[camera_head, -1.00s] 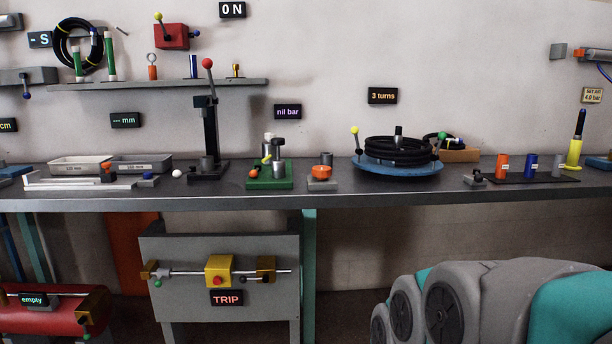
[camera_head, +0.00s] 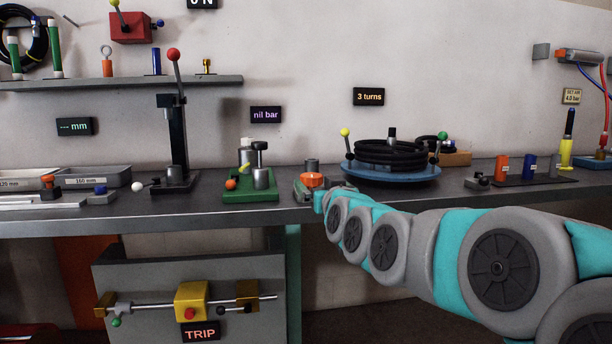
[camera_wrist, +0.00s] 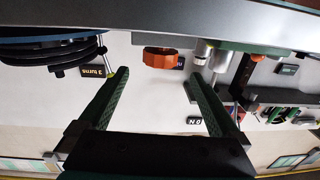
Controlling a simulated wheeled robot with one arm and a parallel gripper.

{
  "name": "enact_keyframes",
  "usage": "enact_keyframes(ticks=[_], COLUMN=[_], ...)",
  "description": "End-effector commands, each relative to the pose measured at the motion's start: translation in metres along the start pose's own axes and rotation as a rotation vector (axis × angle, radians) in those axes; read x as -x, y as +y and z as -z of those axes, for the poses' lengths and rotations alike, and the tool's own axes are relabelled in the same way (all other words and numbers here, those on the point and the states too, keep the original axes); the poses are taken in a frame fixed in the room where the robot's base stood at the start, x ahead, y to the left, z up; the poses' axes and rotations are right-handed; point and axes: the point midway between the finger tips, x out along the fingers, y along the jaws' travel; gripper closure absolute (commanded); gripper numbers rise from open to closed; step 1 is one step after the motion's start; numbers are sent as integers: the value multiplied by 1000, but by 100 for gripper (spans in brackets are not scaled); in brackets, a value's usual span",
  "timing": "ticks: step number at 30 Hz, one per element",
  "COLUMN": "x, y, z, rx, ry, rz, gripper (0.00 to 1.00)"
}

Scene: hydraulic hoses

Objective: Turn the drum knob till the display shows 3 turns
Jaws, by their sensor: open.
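The hose drum (camera_head: 390,172) is a round blue plate with black hose coiled on it, standing on the bench. A yellow-balled post (camera_head: 346,140) rises at its left edge and a green ball (camera_head: 442,135) at its right. A dark post (camera_head: 392,133) stands at its centre. The display (camera_head: 368,97) above reads "3 turns"; it shows upside down in the wrist view (camera_wrist: 96,71). My gripper (camera_wrist: 158,82) is open and empty, with the drum edge (camera_wrist: 50,45) at upper left. In the head view my arm reaches the bench front; its fingers cannot be made out.
An orange handwheel (camera_head: 312,180) stands left of the drum, close to my arm's end, and shows ahead of my fingers in the wrist view (camera_wrist: 160,57). A green-based pump (camera_head: 250,190) is farther left. Several coloured cylinders (camera_head: 530,167) stand to the right.

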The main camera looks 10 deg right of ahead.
Motion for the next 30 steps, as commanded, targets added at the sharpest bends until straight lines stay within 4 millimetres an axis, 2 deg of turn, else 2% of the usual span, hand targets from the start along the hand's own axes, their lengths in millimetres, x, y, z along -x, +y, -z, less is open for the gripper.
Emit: enact_keyframes(ticks=[8,21,25,30], x=[-15,-68,-76,-78], y=[0,0,0,0], z=[2,1,-1,0], rx=[-1,-1,-1,-1], ry=[3,1,-1,0], rz=[-1,1,0,0], gripper=[1,1,1,1])
